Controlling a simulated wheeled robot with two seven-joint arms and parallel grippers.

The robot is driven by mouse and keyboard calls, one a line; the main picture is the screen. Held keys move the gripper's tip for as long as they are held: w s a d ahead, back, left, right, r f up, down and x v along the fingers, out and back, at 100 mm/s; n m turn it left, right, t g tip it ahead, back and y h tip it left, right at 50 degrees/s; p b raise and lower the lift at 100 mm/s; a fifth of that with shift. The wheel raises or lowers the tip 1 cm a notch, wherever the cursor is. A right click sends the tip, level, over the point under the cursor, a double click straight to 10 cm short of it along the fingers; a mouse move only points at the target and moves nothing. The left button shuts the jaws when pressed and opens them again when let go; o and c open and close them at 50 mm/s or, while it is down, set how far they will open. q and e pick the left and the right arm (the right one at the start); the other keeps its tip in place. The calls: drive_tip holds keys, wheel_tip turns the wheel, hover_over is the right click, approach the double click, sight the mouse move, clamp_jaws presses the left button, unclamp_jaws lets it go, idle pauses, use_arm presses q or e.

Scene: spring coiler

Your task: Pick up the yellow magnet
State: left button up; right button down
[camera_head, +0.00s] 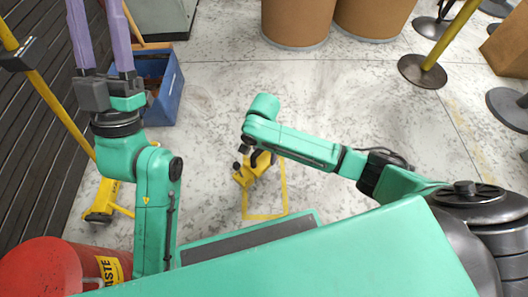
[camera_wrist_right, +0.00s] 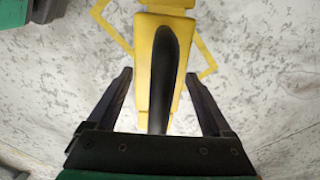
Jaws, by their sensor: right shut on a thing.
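The yellow magnet (camera_head: 258,171) is at or just above the floor in the middle of the head view, at the upper left of a yellow taped outline. In the right wrist view the magnet (camera_wrist_right: 150,60), with a black handle bar along it, lies between my right fingers. My right gripper (camera_head: 250,158) points down at it and is shut on it, partly hidden by its own arm in the head view. I cannot tell whether the magnet touches the floor. My left gripper (camera_head: 97,12) is at upper left, its two long purple fingers apart with nothing held between them.
A yellow taped outline (camera_head: 266,216) marks the floor. A blue bin (camera_head: 165,98) stands behind my left arm, and a red waste drum (camera_head: 42,272) is at lower left. Brown drums (camera_head: 298,22) and a yellow post (camera_head: 432,62) stand at the back. Floor between is clear.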

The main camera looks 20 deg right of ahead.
wheel_tip(320, 180, up, 2)
drive_tip(key=shift+r+p, duration=0.1)
drive_tip(key=shift+p, duration=0.4)
use_arm(q)
drive_tip(key=w+d+f+n+g+y, duration=0.1)
drive_tip(key=f+g, duration=0.1)
drive_tip(key=f, duration=0.5)
drive_tip(key=w+d+f+n+g+y, duration=0.1)
drive_tip(key=f+g, duration=0.1)
drive_tip(key=f, duration=0.6)
drive_tip(key=w+d+f+g+y+p, duration=0.1)
drive_tip(key=f+g+y, duration=0.1)
drive_tip(key=f, duration=0.5)
drive_tip(key=shift+w+f+n+g, duration=0.15)
drive_tip(key=shift+f+n+g, duration=0.05)
drive_tip(key=shift+n+g, duration=0.25)
use_arm(e)
drive_tip(key=shift+r, duration=0.85)
use_arm(q)
drive_tip(key=shift+d, duration=0.1)
